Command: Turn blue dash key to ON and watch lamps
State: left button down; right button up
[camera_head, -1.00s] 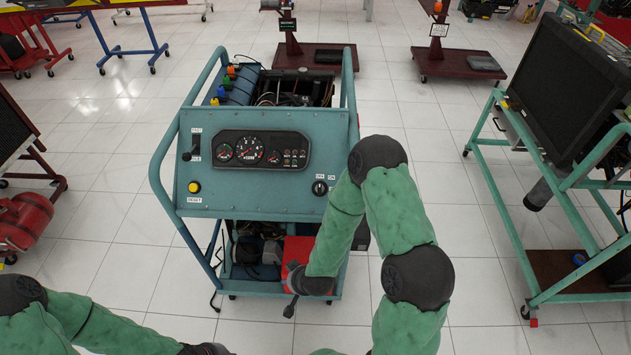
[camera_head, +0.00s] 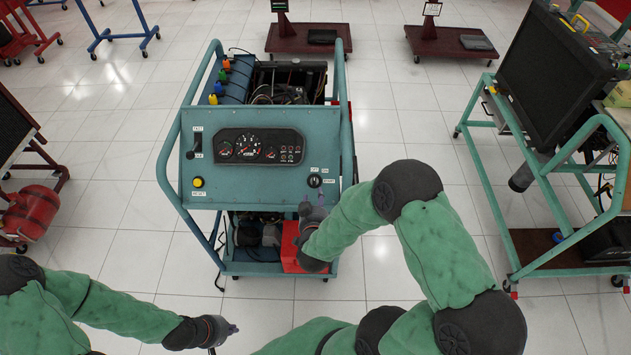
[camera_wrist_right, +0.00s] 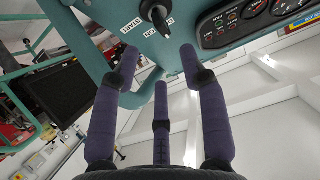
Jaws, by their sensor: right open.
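The blue-teal dash panel (camera_head: 235,192) stands upright on the wheeled engine trainer. Its black key switch (camera_head: 314,181) sits at the panel's lower right, with OFF, ON and START labels around it. The switch also shows in the right wrist view (camera_wrist_right: 155,14). The lamp cluster (camera_head: 291,155) is right of the gauges; whether any lamp is lit is unclear. My right gripper (camera_head: 309,212) is just below the switch. In the right wrist view its fingers (camera_wrist_right: 160,60) are spread and empty, apart from the switch. My left gripper (camera_head: 230,330) is low in front of the trainer, its opening unclear.
A yellow button (camera_head: 198,182) and a lever (camera_head: 192,150) are on the panel's left side. Blue side rails (camera_head: 167,165) frame the trainer. A red box (camera_head: 289,245) is low under the panel. A green stand with a black radiator (camera_head: 551,85) is at right.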

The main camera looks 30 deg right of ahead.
aim_at(315, 184)
jog(key=b+x, duration=0.2)
jog(key=x, duration=0.8)
jog(key=shift+f, duration=0.1)
grip_shut()
